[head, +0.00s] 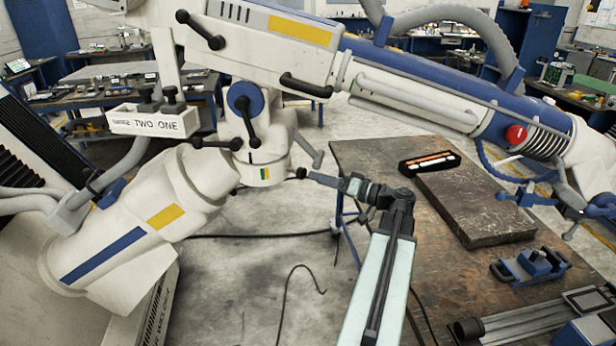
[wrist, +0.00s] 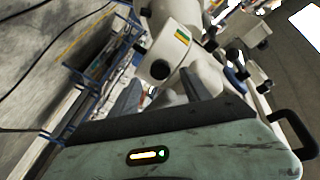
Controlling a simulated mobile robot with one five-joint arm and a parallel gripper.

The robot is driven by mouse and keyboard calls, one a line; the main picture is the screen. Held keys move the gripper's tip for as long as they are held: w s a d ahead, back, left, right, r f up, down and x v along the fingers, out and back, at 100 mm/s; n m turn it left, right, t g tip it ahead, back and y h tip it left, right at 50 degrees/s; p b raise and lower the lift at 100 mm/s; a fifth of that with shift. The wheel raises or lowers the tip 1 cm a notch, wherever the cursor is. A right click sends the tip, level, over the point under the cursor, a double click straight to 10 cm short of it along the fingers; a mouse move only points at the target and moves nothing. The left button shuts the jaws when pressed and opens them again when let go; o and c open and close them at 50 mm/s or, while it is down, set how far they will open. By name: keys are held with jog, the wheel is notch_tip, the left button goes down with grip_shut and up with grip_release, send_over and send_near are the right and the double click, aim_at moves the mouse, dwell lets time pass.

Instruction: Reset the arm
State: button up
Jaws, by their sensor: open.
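The large white and blue arm (head: 410,95) reaches across the head view from upper left to right. Its lower joint (head: 262,172) has a yellow-green label and a small black knob (head: 301,173) at its right side. My gripper (head: 312,178) points left, close to that knob. In the wrist view, my gripper (wrist: 162,78) has its two grey fingers apart. The labelled joint (wrist: 178,35) and a dark round knob (wrist: 160,70) appear beyond and between the fingertips. I cannot tell whether the fingers touch the knob.
A brown workbench (head: 345,155) stands right of my arm. It bears a dark slab (head: 470,205), a black tray (head: 430,161) and a blue vise (head: 530,265). A "TWO ONE" box (head: 155,122) is at left. Cables lie on the floor (head: 250,270). Cluttered tables stand behind.

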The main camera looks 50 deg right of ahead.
jog(key=shift+v, duration=0.75)
jog(key=w+a+f+n+g+y, duration=0.15)
jog(key=w+a+f+g, duration=0.45)
jog(key=a, duration=0.6)
jog(key=w+a+f+n+g+y, duration=0.1)
jog(key=w+a+f+g+y, duration=0.15)
jog(key=w+a+f, duration=0.75)
jog(key=s+a+f+n+g+h, duration=0.1)
jog(key=a+f+g+h, duration=0.1)
jog(key=a, duration=0.7)
jog(key=s+a+f+n+g+h, duration=0.1)
jog(key=a+f+g+h, duration=0.2)
jog(key=a, duration=0.6)
jog(key=s+a+f+n+g+h, duration=0.1)
jog(key=s+a+f+g+h, duration=0.1)
jog(key=a, duration=0.7)
jog(key=shift+a+f+g+h, duration=0.25)
jog(key=shift+f+g+h, duration=0.2)
jog(key=shift+g, duration=0.6)
